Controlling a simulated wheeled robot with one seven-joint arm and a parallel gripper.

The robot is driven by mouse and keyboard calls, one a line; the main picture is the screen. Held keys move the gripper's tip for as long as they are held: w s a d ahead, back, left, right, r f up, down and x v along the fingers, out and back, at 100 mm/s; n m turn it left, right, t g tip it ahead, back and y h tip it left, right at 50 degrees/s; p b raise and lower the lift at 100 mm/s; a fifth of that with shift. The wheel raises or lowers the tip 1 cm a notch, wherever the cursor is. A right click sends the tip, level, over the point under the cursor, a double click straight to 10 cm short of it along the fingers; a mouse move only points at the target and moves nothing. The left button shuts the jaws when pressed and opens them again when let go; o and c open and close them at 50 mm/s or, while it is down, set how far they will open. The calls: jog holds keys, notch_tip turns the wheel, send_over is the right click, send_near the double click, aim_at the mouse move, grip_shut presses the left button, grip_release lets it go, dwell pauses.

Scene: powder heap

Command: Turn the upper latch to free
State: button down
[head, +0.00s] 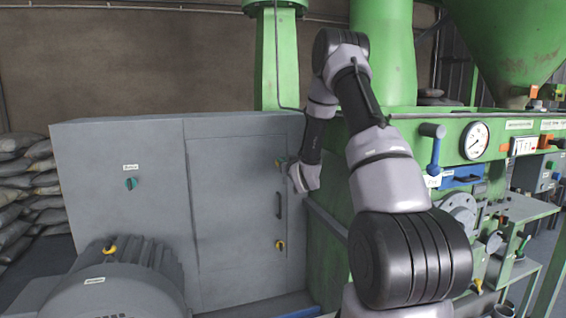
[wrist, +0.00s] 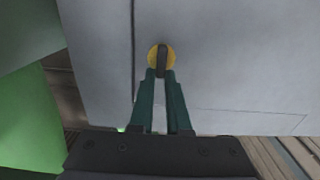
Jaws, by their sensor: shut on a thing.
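The grey cabinet (head: 235,215) stands left of my arm, its door facing me. The upper latch, a yellow disc with a dark raised grip (wrist: 161,60), sits on the door near its edge. My gripper (wrist: 161,74) has its two green fingers closed on the latch's dark grip, which lies in line with the fingers in the wrist view. In the head view my gripper (head: 287,166) is at the upper part of the door, and my wrist mostly hides the upper latch. The lower latch (head: 280,245), yellow with a dark grip, is uncovered below the door handle (head: 279,206).
A green machine with a gauge (head: 476,140) and a blue-handled lever (head: 433,150) stands to the right of my arm. A grey motor (head: 110,285) is in front of the cabinet at lower left. Stacked sacks (head: 20,180) lie at far left.

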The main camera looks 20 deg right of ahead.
jog(key=shift+a+n, duration=0.1)
jog(key=shift+n, duration=0.2)
jog(key=n, duration=0.4)
jog(key=a+n, duration=0.1)
jog(key=n, duration=0.4)
jog(key=f+n, duration=0.1)
jog(key=n, duration=0.3)
jog(key=shift+a+f, duration=0.1)
jog(key=shift+a, duration=0.2)
jog(key=shift+f+n, duration=0.15)
jog(key=shift+n, duration=0.9)
jog(key=shift+f+n, duration=0.1)
jog(key=shift+n, duration=0.95)
jog(key=c, duration=0.9)
grip_release()
